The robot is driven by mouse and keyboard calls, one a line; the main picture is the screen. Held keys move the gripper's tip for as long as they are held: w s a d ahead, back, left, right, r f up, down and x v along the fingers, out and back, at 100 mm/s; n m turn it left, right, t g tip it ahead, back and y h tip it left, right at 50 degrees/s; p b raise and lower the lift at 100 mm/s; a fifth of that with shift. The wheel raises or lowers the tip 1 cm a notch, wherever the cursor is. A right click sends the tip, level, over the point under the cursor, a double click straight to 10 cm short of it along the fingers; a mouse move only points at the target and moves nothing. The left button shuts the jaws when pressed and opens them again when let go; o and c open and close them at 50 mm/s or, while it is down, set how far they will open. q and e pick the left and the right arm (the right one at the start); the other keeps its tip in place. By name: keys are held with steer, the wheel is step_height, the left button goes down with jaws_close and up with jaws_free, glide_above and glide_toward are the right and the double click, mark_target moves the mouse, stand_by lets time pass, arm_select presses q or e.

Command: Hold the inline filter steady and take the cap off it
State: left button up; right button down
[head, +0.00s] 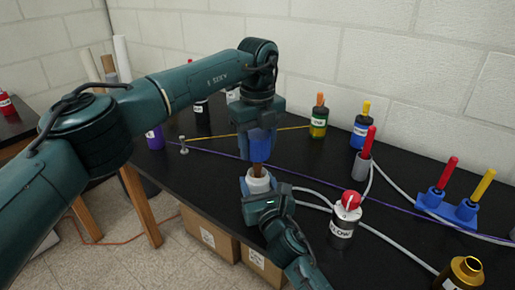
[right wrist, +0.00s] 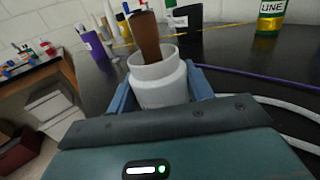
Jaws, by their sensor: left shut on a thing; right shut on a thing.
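The inline filter's white body (head: 258,184) is upright above the table's front edge, with a brown core (head: 257,170) standing out of its open top. The right wrist view shows the same white body (right wrist: 160,82) and brown core (right wrist: 146,38). My right gripper (head: 257,187) is shut around the body, one finger on each side. The fingers partly hide the cap.
A red-knobbed canister (head: 344,222) and pale hoses (head: 395,236) are right of the filter. A blue holder (head: 452,207) with red and yellow handles stands further right. Labelled bottles (head: 318,125) stand behind. A purple cord (head: 215,154) crosses the black table.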

steer(key=c, duration=0.5)
jaws_free()
